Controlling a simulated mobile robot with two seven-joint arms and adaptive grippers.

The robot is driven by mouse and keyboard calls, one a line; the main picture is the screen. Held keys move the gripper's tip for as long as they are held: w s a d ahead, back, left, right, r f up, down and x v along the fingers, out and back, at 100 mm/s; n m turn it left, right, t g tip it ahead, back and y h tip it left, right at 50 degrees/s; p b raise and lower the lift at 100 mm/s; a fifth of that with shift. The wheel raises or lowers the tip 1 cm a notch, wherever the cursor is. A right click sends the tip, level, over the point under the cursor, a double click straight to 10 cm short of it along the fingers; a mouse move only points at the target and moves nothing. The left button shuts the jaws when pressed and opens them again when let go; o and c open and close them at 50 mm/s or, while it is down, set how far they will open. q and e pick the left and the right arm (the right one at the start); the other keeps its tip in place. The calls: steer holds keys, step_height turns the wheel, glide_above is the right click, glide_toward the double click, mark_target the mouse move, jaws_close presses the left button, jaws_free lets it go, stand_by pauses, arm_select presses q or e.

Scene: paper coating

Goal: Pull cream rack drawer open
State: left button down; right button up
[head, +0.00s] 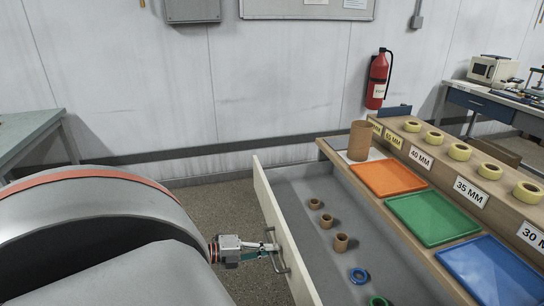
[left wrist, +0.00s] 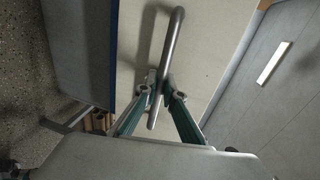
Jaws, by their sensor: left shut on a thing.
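The cream rack drawer (head: 277,228) stands pulled out from under the rack, with its grey inside open to view. Its cream front also fills the middle of the left wrist view (left wrist: 205,50). A metal bar handle (head: 283,264) sits on that front. My left gripper (head: 273,249) is at the handle, its fingers shut around the bar. In the left wrist view the bar (left wrist: 173,45) runs down between the two fingertips (left wrist: 161,92). My right gripper is not in view.
Several brown rolls (head: 326,221), a blue ring (head: 360,275) and a green ring (head: 379,301) lie in the drawer. Orange (head: 387,178), green (head: 432,216) and blue (head: 490,270) trays sit on the rack top. Bare floor (head: 215,198) shows left of the drawer.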

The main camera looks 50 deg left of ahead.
arm_select(q)
steer(key=c, duration=2.2)
jaws_free()
steer(key=shift+o, duration=0.2)
steer(key=v, duration=1.2)
steer(key=shift+f, duration=0.1)
